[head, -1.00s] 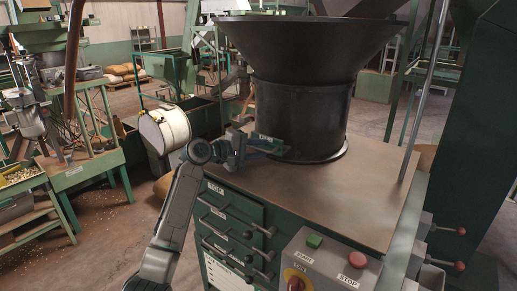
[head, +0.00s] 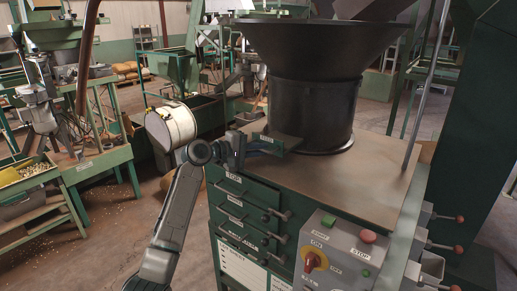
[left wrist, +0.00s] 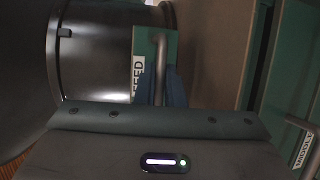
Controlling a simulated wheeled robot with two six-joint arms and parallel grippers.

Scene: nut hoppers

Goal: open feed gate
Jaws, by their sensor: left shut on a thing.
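The black feed hopper (head: 312,115) stands on the brown-topped cabinet. The feed gate (head: 281,144) is a flat green plate sticking out from the left of the hopper's base. In the left wrist view the gate (left wrist: 143,48) carries a "FEED" label (left wrist: 137,80) and a metal bar handle (left wrist: 159,60). My left gripper (head: 246,149) is shut on this handle; its fingertips are largely hidden. My right gripper is not in view.
Below the gate, the cabinet front has labelled slides with handles (head: 272,213). A control box (head: 335,250) with a red knob and buttons sits at the front. A white drum (head: 170,126) stands left of my gripper. A thin pole (head: 428,85) rises at right.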

